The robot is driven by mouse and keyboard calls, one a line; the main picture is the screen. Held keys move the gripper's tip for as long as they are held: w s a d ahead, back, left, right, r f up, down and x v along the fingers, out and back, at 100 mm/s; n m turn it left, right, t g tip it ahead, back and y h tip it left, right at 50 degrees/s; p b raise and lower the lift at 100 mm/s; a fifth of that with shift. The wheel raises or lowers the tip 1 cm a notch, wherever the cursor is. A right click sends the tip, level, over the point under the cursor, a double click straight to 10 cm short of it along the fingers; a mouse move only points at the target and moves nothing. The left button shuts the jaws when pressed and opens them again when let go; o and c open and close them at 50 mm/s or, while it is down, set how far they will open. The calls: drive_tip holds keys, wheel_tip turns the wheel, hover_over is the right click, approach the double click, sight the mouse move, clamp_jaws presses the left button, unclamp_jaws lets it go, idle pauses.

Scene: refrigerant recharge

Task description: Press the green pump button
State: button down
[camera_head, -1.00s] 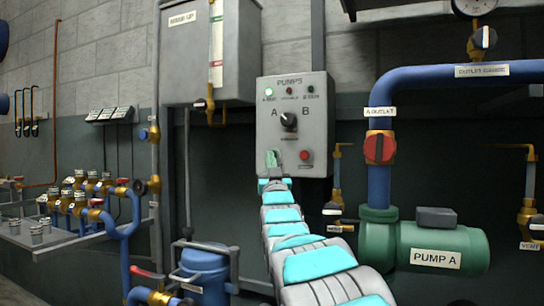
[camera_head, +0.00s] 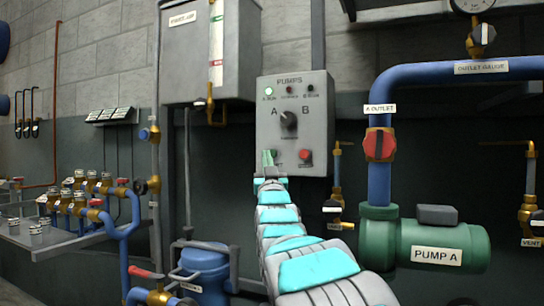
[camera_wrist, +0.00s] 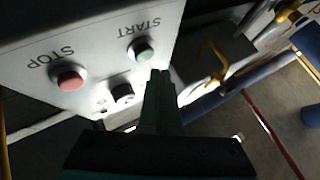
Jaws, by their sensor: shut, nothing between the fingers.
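The green START button (camera_wrist: 142,50) shows clearly in the wrist view on the light grey pump panel (camera_wrist: 110,20). The tips of my gripper (camera_wrist: 160,75) are shut and empty, just below and right of the button in that picture. I cannot tell any contact. The head view shows the grey PUMPS panel (camera_head: 262,128) with my gripper (camera_head: 268,158) at its lower left. The fingers hide part of the green button (camera_head: 277,154) there. The red STOP button (camera_wrist: 68,78) is to the left in the wrist view and to the right in the head view (camera_head: 305,155).
A blue pipe (camera_head: 379,185) and green PUMP A (camera_head: 440,240) stand to the right. A grey tank (camera_head: 180,60) hangs to the left.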

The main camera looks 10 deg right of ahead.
drive_tip(key=s+a, duration=0.1)
drive_tip(key=s+a+b, duration=0.1)
drive_tip(key=s, duration=0.1)
drive_tip(key=shift+s+a, duration=0.3)
drive_tip(key=shift+f, duration=0.1)
idle(0.5)
drive_tip(key=s+d+f+g, duration=0.1)
drive_tip(key=s+f+g, duration=0.3)
drive_tip(key=f, duration=0.6)
drive_tip(key=s+d+f+g+y, duration=0.1)
drive_tip(key=s+f+g, duration=0.35)
drive_tip(key=f, duration=0.65)
drive_tip(key=s+d+f+g, duration=0.1)
drive_tip(key=s+f+g, duration=0.35)
drive_tip(key=f, duration=0.55)
drive_tip(key=s+f+g, duration=0.4)
drive_tip(key=s+f, duration=0.2)
drive_tip(key=s, duration=0.7)
drive_tip(key=s+a+f+g, duration=0.1)
drive_tip(key=s+f+g, duration=0.4)
drive_tip(key=s, duration=0.8)
drive_tip(key=s+a+f+g+y, duration=0.1)
drive_tip(key=s+f+g, duration=0.4)
drive_tip(key=s, duration=0.8)
wheel_tip(320, 180, down, 3)
drive_tip(key=shift+s+f+n, duration=0.2)
drive_tip(key=shift+s+n, duration=0.1)
drive_tip(key=shift+n, duration=0.1)
